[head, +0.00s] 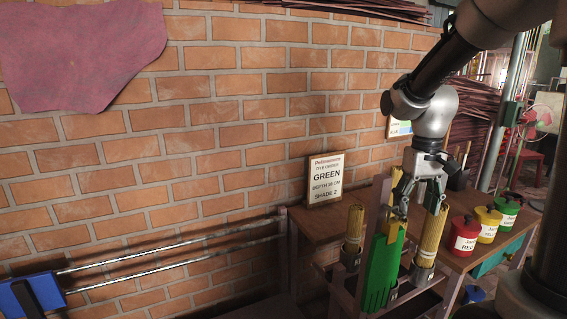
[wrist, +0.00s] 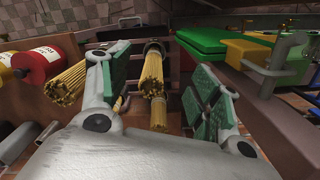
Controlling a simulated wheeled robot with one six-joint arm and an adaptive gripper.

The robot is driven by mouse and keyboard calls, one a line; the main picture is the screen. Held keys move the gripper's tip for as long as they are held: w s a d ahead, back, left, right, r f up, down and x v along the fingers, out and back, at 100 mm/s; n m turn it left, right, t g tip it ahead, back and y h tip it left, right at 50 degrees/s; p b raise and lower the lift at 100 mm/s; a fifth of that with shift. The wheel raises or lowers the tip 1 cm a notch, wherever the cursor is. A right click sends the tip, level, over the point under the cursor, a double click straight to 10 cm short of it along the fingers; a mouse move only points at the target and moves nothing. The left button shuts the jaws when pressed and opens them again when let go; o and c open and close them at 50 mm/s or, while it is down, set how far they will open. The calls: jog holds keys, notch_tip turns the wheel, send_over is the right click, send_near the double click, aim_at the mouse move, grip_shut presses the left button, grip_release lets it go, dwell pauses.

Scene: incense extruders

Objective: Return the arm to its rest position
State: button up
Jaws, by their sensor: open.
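My gripper (head: 404,208) hangs from the arm above the wooden rack at the right in the head view. Its two fingers stand apart in the wrist view (wrist: 160,98), and nothing is held between them. Close below it in the head view is a green item (head: 382,268) with strip-like lower ends. Bundles of yellow sticks stand in holders to its left (head: 353,228) and right (head: 431,238). In the wrist view, one stick bundle (wrist: 152,82) shows beyond the gap between the fingers. Whether the gripper touches the green item cannot be told.
A sign reading GREEN (head: 325,178) stands on the wooden table (head: 312,228). Red (head: 465,236), yellow (head: 488,222) and green (head: 507,213) jars stand at the right. A brick wall (head: 200,130) is behind. Metal rails (head: 170,257) run left to a blue part (head: 28,295).

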jog(key=s+r+t, duration=0.2)
jog(key=s+r, duration=0.1)
jog(key=s, duration=0.5)
jog(key=s+r+t, duration=0.2)
jog(key=s+r, duration=0.2)
jog(key=s, duration=0.4)
jog(key=shift+s+d+r, duration=0.15)
jog(key=shift+d, duration=0.3)
jog(key=shift+s+r+t, duration=0.1)
jog(key=shift+r+t, duration=0.35)
jog(key=shift+t, duration=0.05)
jog(key=shift+c, duration=0.2)
